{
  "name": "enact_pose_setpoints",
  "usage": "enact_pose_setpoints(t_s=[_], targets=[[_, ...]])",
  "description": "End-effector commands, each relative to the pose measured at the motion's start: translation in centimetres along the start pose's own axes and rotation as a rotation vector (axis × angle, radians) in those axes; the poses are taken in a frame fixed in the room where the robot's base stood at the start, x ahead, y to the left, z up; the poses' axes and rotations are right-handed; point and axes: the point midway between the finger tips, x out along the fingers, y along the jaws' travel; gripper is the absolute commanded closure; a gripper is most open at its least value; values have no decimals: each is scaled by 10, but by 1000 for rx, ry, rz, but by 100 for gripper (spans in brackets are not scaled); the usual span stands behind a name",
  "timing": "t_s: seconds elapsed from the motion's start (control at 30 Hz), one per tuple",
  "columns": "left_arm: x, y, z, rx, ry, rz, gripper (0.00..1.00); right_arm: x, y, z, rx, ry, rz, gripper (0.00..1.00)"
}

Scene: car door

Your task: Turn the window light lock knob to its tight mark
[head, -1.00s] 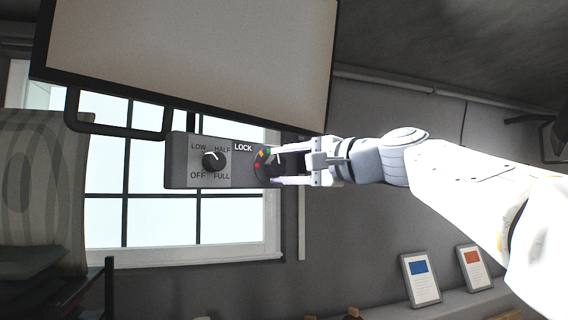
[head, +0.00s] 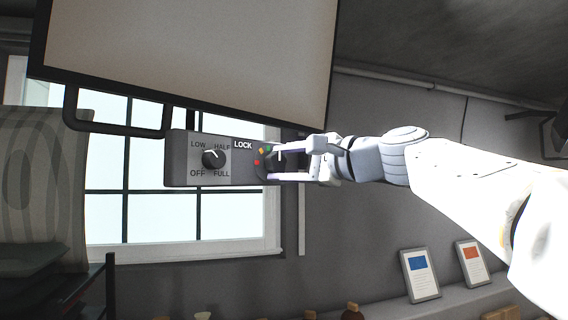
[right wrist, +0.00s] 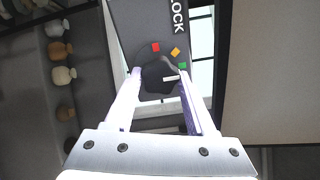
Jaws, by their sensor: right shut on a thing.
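The grey control box (head: 181,173) hangs under the large panel. Its right end is marked LOCK and carries the dark lock knob (head: 273,161), with red, orange and green marks around its left side. In the right wrist view the lock knob (right wrist: 156,76) has a white pointer line aimed to the right, close to and slightly below the green mark (right wrist: 183,65). My right gripper (head: 276,164) is shut on the lock knob, one finger on each side; its fingers also show in the right wrist view (right wrist: 160,80). The left gripper is not in view.
A second knob (head: 213,159) with OFF, LOW, HALF and FULL labels sits left of the lock knob. The large framed panel (head: 190,50) is just above the box, with a dark handle (head: 115,130) at its left. A window is behind.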

Motion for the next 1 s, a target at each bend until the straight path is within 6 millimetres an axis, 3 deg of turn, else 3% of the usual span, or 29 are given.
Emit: enact_pose_setpoints(t_s=[0.03,0.07,0.1,0.13,0.53,1.0], targets=[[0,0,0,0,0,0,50,0,-1,-2,1,6,-3,100],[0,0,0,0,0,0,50,0,-1,-2,1,6,-3,33],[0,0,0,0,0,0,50,0,-1,-2,0,5,-3,18],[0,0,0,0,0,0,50,0,-1,-2,0,5,-3,14],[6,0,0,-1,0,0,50,-8,1,-1,-2,2,-2,14],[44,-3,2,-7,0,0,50,-91,2,-2,-2,6,-4,14]])
